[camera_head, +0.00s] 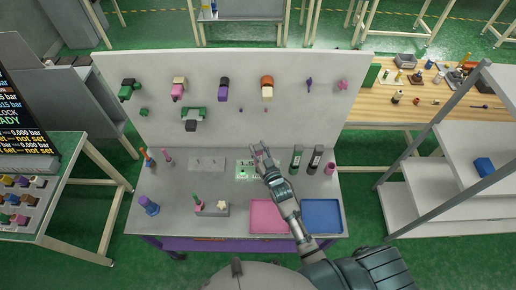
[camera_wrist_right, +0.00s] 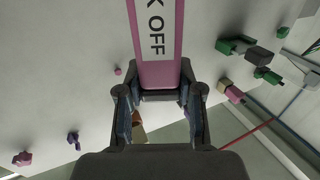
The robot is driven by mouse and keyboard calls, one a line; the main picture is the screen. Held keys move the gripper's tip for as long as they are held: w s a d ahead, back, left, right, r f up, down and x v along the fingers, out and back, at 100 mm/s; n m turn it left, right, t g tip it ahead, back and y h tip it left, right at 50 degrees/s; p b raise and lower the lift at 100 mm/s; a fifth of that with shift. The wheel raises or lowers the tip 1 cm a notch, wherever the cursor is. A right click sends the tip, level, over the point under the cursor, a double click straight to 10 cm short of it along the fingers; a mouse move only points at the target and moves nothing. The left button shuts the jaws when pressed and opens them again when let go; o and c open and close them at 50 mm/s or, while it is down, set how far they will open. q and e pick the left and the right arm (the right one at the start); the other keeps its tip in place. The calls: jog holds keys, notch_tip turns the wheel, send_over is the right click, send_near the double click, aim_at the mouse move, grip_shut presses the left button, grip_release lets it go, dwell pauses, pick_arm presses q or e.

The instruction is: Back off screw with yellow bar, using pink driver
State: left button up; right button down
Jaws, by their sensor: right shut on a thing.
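My right gripper (camera_head: 262,156) reaches over the middle of the grey bench and is shut on the pink driver (camera_head: 256,150). In the right wrist view, the driver (camera_wrist_right: 160,72) runs up and away between the fingers (camera_wrist_right: 160,95), showing a pale label that ends in "OFF". A small plate lit green (camera_head: 244,173) lies on the bench just below and left of the gripper. I cannot make out a screw with a yellow bar; the details there are too small. My left gripper is not in view.
A pink tray (camera_head: 268,230) and a blue tray (camera_head: 322,232) lie at the bench's front right. Two dark bottles (camera_head: 315,160) stand right of the gripper. A grey block (camera_head: 207,164) lies to the left. An upright white panel (camera_head: 220,65) with several mounted tools stands behind.

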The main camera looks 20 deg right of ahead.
dwell(0.3)
notch_tip(320, 180, up, 3)
jog(key=p, duration=0.3)
jog(key=shift+w, duration=0.1)
jog(key=shift+r+p, duration=0.3)
jog(key=shift+r, duration=0.8)
